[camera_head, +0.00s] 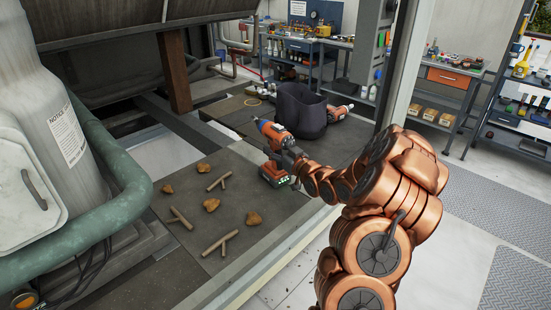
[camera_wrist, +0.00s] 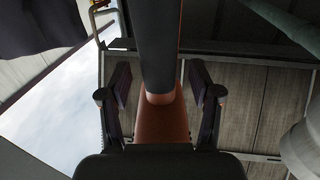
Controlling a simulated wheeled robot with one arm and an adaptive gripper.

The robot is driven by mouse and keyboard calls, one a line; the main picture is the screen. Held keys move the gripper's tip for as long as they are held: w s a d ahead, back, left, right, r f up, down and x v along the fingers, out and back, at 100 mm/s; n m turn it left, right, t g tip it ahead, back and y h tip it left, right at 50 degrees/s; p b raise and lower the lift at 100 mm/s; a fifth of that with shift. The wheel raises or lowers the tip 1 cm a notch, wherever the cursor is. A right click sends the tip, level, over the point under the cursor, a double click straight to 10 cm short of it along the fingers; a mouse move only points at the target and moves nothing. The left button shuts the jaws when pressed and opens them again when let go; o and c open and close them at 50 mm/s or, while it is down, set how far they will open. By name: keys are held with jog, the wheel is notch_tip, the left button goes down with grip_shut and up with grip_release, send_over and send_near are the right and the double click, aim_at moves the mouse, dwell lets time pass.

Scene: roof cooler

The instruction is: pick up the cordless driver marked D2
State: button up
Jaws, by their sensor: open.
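An orange and dark cordless driver (camera_head: 275,134) stands on its battery on the dark deck, its blue-tipped nose pointing to the upper left. Small pale marks show on its battery, but I cannot read them as D2. My gripper (camera_head: 291,162) is at the driver from the right and hides part of its handle. In the wrist view, my gripper (camera_wrist: 161,98) is open, with one finger on each side of the driver's dark and orange body (camera_wrist: 162,125). Gaps show between both fingers and the driver.
The dark bin (camera_head: 299,108) stands behind the driver. Several brown lumps and forked sticks (camera_head: 182,218) lie on the deck (camera_head: 235,180) to the left and front. A green pipe (camera_head: 115,215) and white tank (camera_head: 40,100) bound the left. A post (camera_head: 402,65) rises behind my arm.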

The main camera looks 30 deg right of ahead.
jog(key=shift+c, duration=0.2)
grip_shut()
dwell(0.4)
